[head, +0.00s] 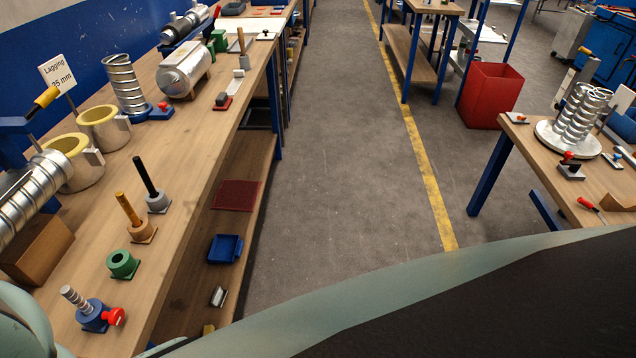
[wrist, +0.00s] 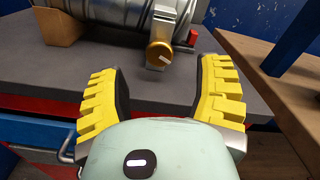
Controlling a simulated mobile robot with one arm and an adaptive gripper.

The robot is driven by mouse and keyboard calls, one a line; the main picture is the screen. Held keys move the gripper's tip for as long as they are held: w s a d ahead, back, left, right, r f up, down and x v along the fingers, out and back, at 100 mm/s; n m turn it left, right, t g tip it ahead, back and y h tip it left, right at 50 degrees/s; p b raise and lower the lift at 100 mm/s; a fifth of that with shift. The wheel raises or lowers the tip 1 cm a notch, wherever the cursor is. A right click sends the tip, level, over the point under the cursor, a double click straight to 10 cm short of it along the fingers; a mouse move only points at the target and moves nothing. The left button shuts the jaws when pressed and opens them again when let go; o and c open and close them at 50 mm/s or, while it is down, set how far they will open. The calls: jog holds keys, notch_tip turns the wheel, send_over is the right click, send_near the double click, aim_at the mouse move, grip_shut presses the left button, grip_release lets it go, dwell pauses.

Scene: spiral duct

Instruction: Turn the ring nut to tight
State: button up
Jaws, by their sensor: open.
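In the wrist view a round brass-coloured nut (wrist: 159,54) with a pale mark on its face sits on a metal bracket (wrist: 165,18). I take it to be the ring nut. The bracket is at the front of a silver duct (wrist: 110,12) that lies on a dark grey bench top (wrist: 60,75). My gripper (wrist: 162,72) is open, with its yellow, black-padded fingers spread to the left and right of the nut. The nut shows beyond the gap, apart from both fingers. The head view does not show my gripper, and I cannot pick out this nut there.
A wooden block (wrist: 60,27) supports the duct's left end. A red part (wrist: 192,37) is right of the bracket. A wooden shelf (wrist: 270,75) and blue post stand close on the right. In the head view, a crowded workbench (head: 185,190) runs along the left; the grey aisle (head: 330,150) is clear.

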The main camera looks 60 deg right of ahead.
jog(key=b+x, duration=0.2)
jog(key=x, duration=0.2)
jog(key=shift+w+a+f, duration=0.15)
jog(key=shift+w+a, duration=0.15)
jog(key=shift+w+a+b, duration=0.15)
jog(key=shift+w+b, duration=0.2)
jog(key=shift+w, duration=0.05)
grip_shut()
